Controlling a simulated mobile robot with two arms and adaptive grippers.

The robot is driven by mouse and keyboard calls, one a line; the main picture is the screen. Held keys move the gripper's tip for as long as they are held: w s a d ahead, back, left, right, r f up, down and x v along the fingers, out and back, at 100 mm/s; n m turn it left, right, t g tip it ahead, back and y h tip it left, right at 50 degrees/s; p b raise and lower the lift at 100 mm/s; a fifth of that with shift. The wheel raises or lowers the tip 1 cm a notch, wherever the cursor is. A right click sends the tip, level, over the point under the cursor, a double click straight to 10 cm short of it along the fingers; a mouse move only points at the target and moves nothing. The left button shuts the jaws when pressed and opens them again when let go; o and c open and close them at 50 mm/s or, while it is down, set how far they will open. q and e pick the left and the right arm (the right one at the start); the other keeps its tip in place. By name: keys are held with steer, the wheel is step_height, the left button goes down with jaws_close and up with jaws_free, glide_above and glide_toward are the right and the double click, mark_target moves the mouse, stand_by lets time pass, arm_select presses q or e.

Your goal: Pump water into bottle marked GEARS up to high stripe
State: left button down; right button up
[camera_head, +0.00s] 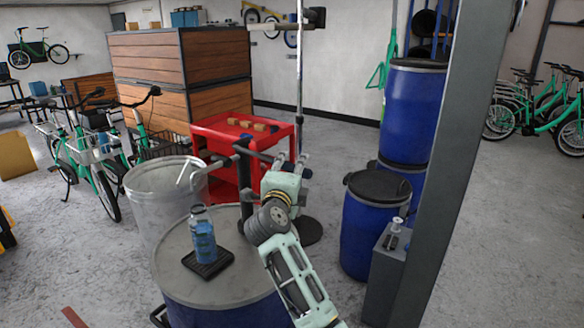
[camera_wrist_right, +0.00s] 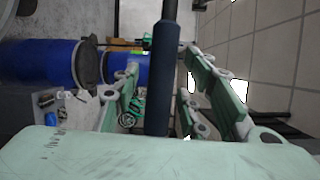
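A blue bottle (camera_head: 203,238) stands upright on a black drip mat (camera_head: 214,268) on top of a drum (camera_head: 240,287). Any marking or stripe on it is too small to read. A dark pump (camera_head: 245,190) stands on the drum behind the bottle, with a thin spout (camera_head: 192,172) reaching left. Whether its tip is over the bottle I cannot tell. My right gripper (camera_head: 289,166) is at the pump's lever. In the right wrist view the dark handle (camera_wrist_right: 162,80) runs between the gripper's fingers (camera_wrist_right: 163,88), with gaps on both sides. My left gripper is not in view.
A metal bin (camera_head: 150,205) stands left of the drum. A red cart (camera_head: 215,132) is behind the pump. Blue barrels (camera_head: 370,235) and a grey post (camera_head: 445,150) are to the right. Bikes (camera_head: 95,180) stand at left.

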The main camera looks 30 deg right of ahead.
steer(key=shift+d, duration=0.1)
jaws_close()
stand_by(0.4)
